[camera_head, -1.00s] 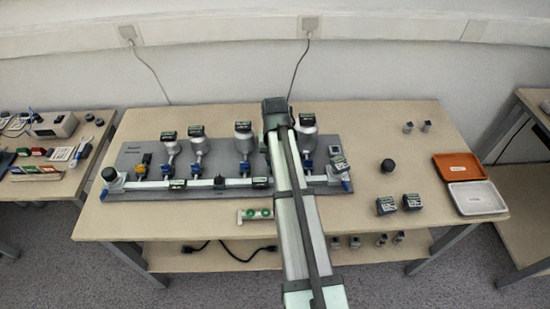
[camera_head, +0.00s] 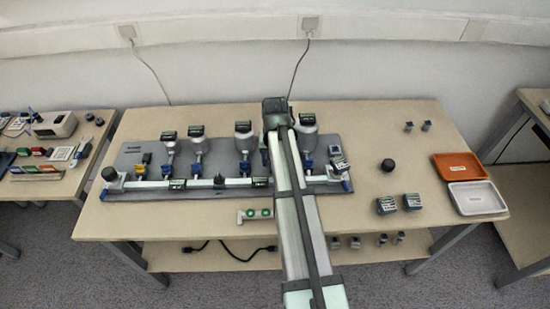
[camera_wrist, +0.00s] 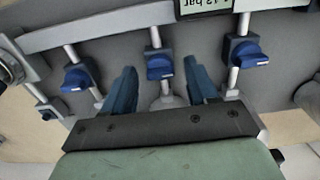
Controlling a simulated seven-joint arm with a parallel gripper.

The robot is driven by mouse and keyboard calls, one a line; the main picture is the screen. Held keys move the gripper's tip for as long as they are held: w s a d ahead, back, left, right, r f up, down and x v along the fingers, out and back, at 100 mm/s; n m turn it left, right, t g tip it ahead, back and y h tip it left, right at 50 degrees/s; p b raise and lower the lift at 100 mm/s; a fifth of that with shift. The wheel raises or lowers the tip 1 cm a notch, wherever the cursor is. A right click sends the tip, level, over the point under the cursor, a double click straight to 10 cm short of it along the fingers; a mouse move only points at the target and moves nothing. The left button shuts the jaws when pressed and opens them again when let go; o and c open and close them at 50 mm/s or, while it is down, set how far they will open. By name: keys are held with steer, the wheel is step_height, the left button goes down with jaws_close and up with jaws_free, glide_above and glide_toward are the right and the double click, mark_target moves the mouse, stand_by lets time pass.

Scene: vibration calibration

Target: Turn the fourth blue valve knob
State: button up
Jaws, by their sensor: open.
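A row of blue valve knobs stands on stems along a pipe on the grey board. In the head view the first (camera_head: 168,170), second (camera_head: 196,168) and third (camera_head: 245,169) from the left show clearly; the fourth (camera_head: 307,165) is just right of my arm. In the wrist view, my gripper (camera_wrist: 160,72) is open, with its two blue fingers spread to either side of the middle blue knob (camera_wrist: 160,64). Other blue knobs are to the left (camera_wrist: 76,77) and right (camera_wrist: 247,53), outside the fingers. I cannot tell whether the fingers touch the middle knob. In the head view my arm hides the fingertips.
The grey board (camera_head: 135,158) carries metal vessels with dark gauges behind the knobs. A green-marked block (camera_head: 255,215) lies in front. An orange tray (camera_head: 459,166) and a white tray (camera_head: 477,198) are at the right.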

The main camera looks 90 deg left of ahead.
step_height(320, 180, up, 14)
stand_by(0.7)
steer(key=shift+f, duration=0.1)
stand_by(0.3)
